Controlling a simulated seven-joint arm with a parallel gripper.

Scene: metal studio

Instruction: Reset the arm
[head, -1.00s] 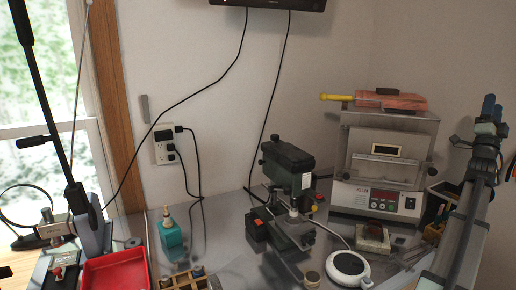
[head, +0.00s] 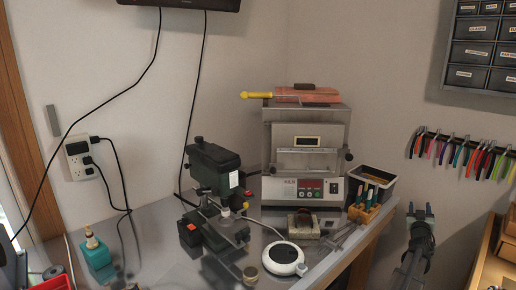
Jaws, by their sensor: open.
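My gripper (head: 419,212) is at the lower right of the head view, beside the right edge of the metal workbench (head: 165,262). Its two fingertips point up and stand apart with nothing between them. My arm runs down from it to the bottom of the picture. The gripper touches nothing that I can see.
A kiln (head: 305,165) stands at the back of the bench, with a tool bin (head: 370,183) at its right. Pliers (head: 460,152) hang on the right wall, below drawers (head: 487,50).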

